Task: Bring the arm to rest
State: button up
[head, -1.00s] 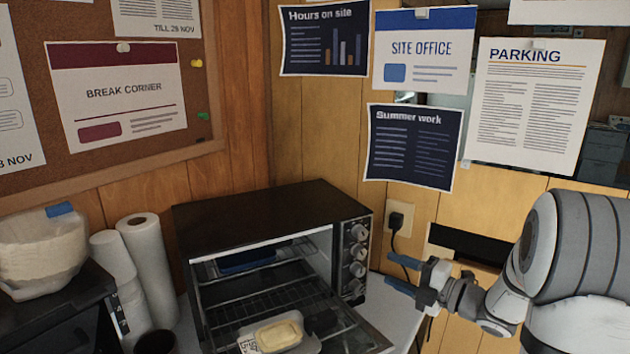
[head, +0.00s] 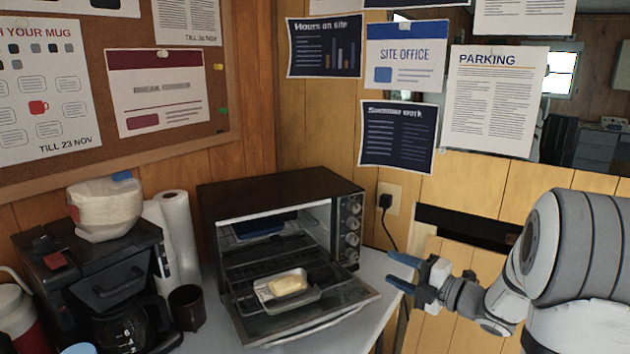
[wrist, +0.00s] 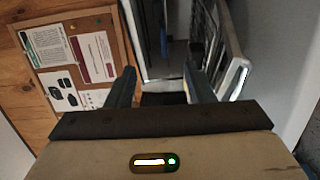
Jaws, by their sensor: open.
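My gripper (head: 408,276) is at the right in the head view, in the air to the right of the toaster oven. Its two blue-grey fingers are apart with nothing between them. The fingers also show in the wrist view (wrist: 160,88), spread and empty. My arm reaches in from the right edge of the head view. The gripper appears apart from the oven and the counter.
The toaster oven (head: 285,190) has its door (head: 345,300) down, with a tray (head: 262,291) holding a pale yellowish block (head: 288,284) on it. A coffee machine (head: 95,285), a dark cup (head: 187,308) and paper rolls (head: 178,235) stand left. Bare counter (head: 378,268) lies right of the oven.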

jog(key=s+d+r+m+h+p, duration=0.1)
jog(key=d+r+m+h+p, duration=0.1)
jog(key=r+m+h+p, duration=0.4)
jog(key=s+d+r+m+h+p, duration=0.1)
jog(key=d+r+m+h+p, duration=0.15)
jog(key=m+h, duration=0.65)
jog(key=s+a+m+g+p, duration=0.1)
jog(key=s+a+m+g, duration=0.1)
jog(key=s, duration=0.6)
jog(key=s+a+r+m+g+y+p, duration=0.1)
jog(key=s+a+m+g+p, duration=0.1)
jog(key=s+m, duration=0.4)
jog(key=s+a+m+g+y+p, duration=0.1)
jog(key=s+a+m+g, duration=0.3)
jog(key=s, duration=0.6)
jog(key=shift+r+g+p, duration=0.25)
jog(key=shift+g+p, duration=0.5)
jog(key=shift+g, duration=0.05)
jog(key=shift+d, duration=0.1)
